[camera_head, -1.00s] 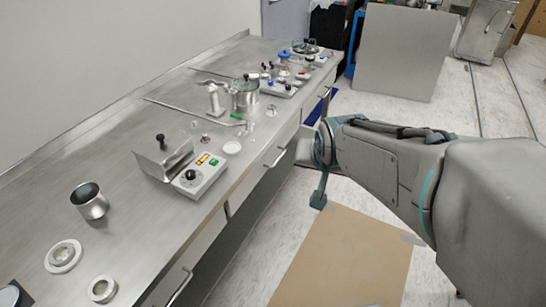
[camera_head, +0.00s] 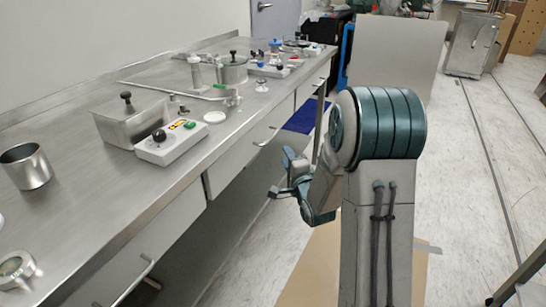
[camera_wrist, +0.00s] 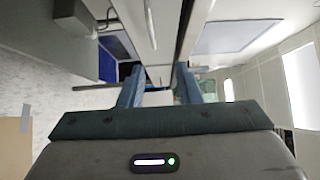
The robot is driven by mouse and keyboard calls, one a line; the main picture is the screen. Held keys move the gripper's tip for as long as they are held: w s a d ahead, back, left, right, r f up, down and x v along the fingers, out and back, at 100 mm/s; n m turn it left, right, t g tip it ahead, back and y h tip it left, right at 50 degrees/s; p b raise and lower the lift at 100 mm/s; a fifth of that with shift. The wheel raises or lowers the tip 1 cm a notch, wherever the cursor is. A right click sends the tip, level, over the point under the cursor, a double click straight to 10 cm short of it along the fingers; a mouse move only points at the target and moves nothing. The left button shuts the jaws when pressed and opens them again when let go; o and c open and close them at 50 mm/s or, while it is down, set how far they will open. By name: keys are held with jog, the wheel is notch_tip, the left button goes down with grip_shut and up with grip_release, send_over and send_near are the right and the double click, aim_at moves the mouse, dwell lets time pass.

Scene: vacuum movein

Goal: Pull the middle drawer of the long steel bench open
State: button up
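The long steel bench (camera_head: 75,178) runs along the left wall in the head view. Its middle drawer (camera_head: 236,163) looks shut, with a bar handle (camera_head: 267,136) on its front. My gripper (camera_head: 281,173) is in front of this drawer, to the right of and a little below the handle, with a gap between. In the wrist view, my gripper (camera_wrist: 159,76) has its two fingers apart with nothing held between them. A drawer front with a bar handle (camera_wrist: 150,22) shows beyond the fingertips there.
A nearer drawer handle (camera_head: 135,281) is at the lower left. A control box (camera_head: 170,142), a steel cup (camera_head: 26,166) and a lidded pot (camera_head: 232,70) stand on the bench top. A blue mat (camera_head: 300,117) lies on the floor beyond my gripper. The floor to the right is mostly clear.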

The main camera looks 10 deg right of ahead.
jog(key=w+a+f+m+t+b, duration=0.1)
jog(key=w+a+b, duration=0.1)
jog(key=w, duration=1.1)
jog(key=shift+w, duration=0.35)
jog(key=shift+f, duration=0.1)
jog(key=shift+c, duration=0.3)
jog(key=shift+y, duration=0.4)
grip_shut()
